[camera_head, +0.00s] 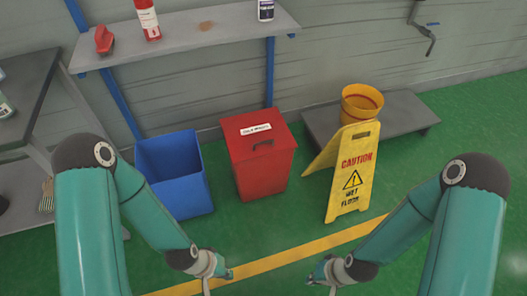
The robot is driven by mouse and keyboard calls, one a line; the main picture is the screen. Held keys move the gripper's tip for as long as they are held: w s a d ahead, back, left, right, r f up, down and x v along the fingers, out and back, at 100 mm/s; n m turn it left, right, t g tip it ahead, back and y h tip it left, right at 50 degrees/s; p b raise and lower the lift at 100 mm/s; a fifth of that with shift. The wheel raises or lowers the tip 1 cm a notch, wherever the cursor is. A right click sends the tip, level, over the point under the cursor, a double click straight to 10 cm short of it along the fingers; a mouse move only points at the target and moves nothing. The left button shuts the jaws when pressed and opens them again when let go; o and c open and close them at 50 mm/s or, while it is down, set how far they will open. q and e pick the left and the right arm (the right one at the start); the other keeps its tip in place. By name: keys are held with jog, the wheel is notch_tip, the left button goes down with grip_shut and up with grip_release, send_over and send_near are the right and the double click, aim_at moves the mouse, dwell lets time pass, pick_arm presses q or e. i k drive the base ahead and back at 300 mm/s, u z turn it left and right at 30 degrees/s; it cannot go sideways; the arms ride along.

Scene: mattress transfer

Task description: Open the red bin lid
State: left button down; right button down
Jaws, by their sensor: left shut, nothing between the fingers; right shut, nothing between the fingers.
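The red bin (263,172) stands on the green floor in the middle of the view. Its red lid (257,128) is closed and carries a white label and a dark handle (263,143). My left gripper (212,282) is at the bottom of the view, in front of the bin and to its lower left, apart from it. My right gripper (325,277) is at the bottom, to the bin's lower right, also apart from it. Both grippers are shut and empty. Their tips are small and partly cut off by the lower edge.
An open blue bin (180,185) stands just left of the red bin. A yellow caution sign (352,175) stands to the right, before a low grey platform (405,115) with a yellow bucket (361,105). A wall shelf (195,40) hangs above and behind. The floor in front is clear.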

aim_at(259, 133)
jog(key=u, duration=0.05)
jog(key=i, duration=1)
jog(key=z, duration=0.05)
